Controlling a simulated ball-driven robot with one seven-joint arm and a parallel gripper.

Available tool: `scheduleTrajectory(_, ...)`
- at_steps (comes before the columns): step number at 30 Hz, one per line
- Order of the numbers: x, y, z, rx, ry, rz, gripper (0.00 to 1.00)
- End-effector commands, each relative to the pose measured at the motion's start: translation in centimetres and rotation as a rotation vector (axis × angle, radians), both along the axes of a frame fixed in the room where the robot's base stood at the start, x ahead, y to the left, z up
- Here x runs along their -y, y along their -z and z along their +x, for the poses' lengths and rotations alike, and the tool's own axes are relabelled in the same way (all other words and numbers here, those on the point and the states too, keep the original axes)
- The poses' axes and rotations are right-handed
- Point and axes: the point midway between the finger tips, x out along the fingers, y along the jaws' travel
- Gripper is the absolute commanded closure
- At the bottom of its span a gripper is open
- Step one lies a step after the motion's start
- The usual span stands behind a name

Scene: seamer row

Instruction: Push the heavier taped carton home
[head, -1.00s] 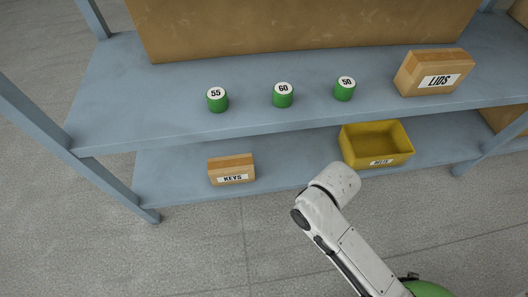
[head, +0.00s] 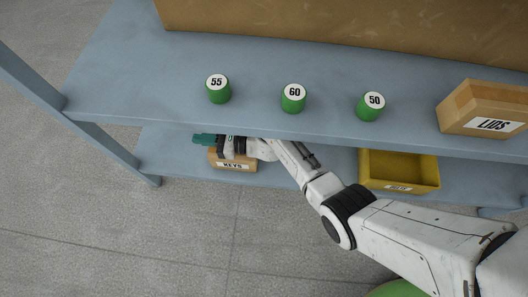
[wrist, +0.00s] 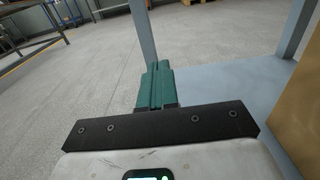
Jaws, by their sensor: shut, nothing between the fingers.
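The KEYS carton (head: 232,165), light brown with a white label, sits near the front edge of the lower shelf in the head view. My gripper (head: 203,139) is shut and empty, its teal fingers pointing left at the carton's top left and hiding part of its top. I cannot tell whether it touches the carton. The wrist view shows the fingers (wrist: 156,85) together, with a tan surface at the right edge. The LIDS carton (head: 487,108) stands on the upper shelf at the right. Neither carton's weight can be told by sight.
Green cylinders marked 55 (head: 218,90), 60 (head: 293,98) and 50 (head: 370,106) stand on the upper shelf (head: 150,90), above my arm. A yellow bin (head: 400,169) is on the lower shelf, right of my forearm. A blue-grey leg (head: 110,145) stands at the left.

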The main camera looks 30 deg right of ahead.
Motion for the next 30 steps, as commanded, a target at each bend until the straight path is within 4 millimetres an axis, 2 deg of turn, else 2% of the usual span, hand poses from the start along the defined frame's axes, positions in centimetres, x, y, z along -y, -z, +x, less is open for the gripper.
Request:
scheduleTrajectory(7,2.6,-0.1,-1.7,-0.007,0.009,0.008,1.00)
scheduleTrajectory(30,14.9,0.1,-10.8,-0.004,0.008,0.005,1.00)
